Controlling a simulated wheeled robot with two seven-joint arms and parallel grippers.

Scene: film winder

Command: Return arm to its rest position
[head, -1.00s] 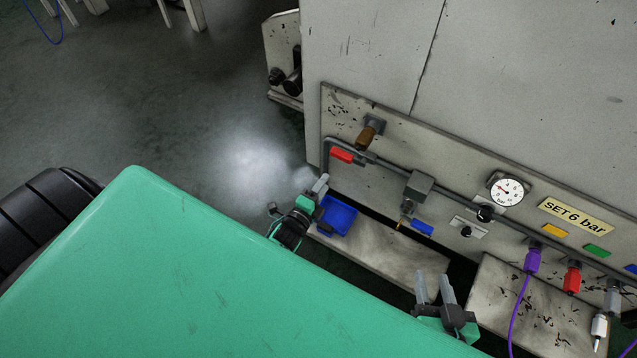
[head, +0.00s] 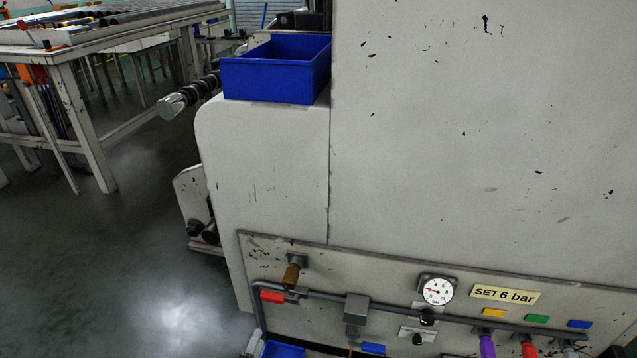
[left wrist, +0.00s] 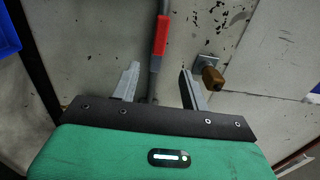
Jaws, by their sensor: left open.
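My left gripper shows in the left wrist view (left wrist: 159,84) with its two grey fingers spread apart and nothing between the tips. A red-sleeved lever on a grey pipe (left wrist: 161,36) lies beyond the gap between the fingers. A brown-handled valve (left wrist: 212,77) is just right of the right finger. In the head view only a grey tip of the left gripper (head: 253,342) shows at the bottom edge; the rest is cut off. My right gripper is out of view.
The machine panel carries a red lever (head: 272,297), a brown valve (head: 292,272), a gauge (head: 438,290) and coloured plugs. A blue tray (head: 285,350) is at the bottom edge. A blue bin (head: 275,80) sits on the machine's ledge. Open floor lies to the left.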

